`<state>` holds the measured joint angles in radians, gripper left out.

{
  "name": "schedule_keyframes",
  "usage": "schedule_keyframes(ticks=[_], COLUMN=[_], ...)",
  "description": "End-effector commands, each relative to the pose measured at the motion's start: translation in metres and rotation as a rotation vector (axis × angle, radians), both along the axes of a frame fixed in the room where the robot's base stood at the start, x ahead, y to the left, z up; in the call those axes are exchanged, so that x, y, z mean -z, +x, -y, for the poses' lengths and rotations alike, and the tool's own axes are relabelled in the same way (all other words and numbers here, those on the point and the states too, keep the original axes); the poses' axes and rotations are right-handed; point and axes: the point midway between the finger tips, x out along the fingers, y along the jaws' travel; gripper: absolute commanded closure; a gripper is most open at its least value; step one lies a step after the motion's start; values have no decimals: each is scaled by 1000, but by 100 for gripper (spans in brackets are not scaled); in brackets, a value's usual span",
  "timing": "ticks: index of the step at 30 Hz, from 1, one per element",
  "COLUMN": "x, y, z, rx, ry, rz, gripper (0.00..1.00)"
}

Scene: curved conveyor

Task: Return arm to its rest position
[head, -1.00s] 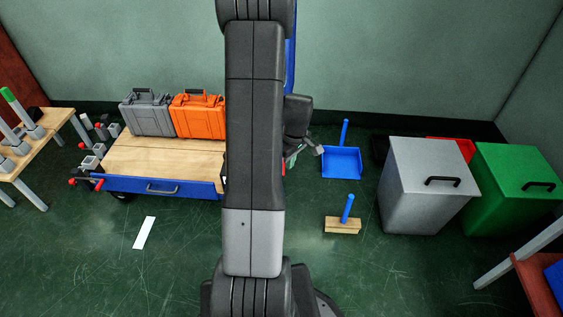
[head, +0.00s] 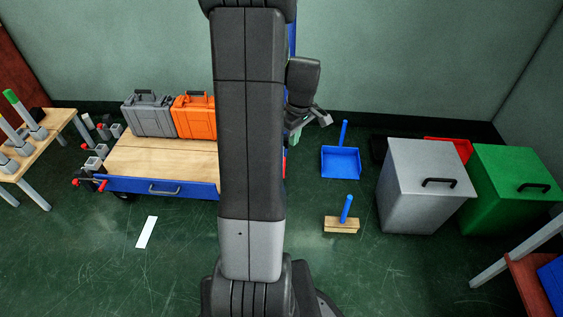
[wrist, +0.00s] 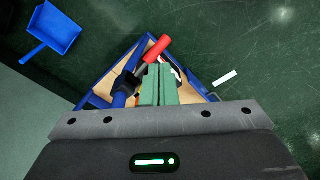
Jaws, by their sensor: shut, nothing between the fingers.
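My gripper (wrist: 157,85) shows in the wrist view with its two green fingers pressed together and nothing between them. I cannot tell how far below the fingers that tool lies. In the head view my arm stands upright across the middle. My gripper (head: 294,137) is partly hidden behind it, to its right, above the floor near the cart's right end.
The cart (head: 165,160) bears a grey case (head: 149,116) and an orange case (head: 194,119). A blue dustpan (head: 341,162) and a brush (head: 341,224) are on the floor to the right. Grey (head: 425,190) and green bins (head: 512,190) stand further right. A wooden table (head: 34,142) is at left.

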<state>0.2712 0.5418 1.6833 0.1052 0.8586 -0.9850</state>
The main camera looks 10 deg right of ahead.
Motion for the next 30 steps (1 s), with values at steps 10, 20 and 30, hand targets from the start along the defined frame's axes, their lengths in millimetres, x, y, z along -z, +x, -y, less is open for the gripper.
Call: schedule_keyframes(ticks=[10, 20, 30], x=[-13, -2, 60], y=[-1, -1, 4], z=[1, 0, -3], rx=[1, 1, 1], ry=[0, 1, 1], rz=[0, -2, -5], gripper=[100, 100, 100])
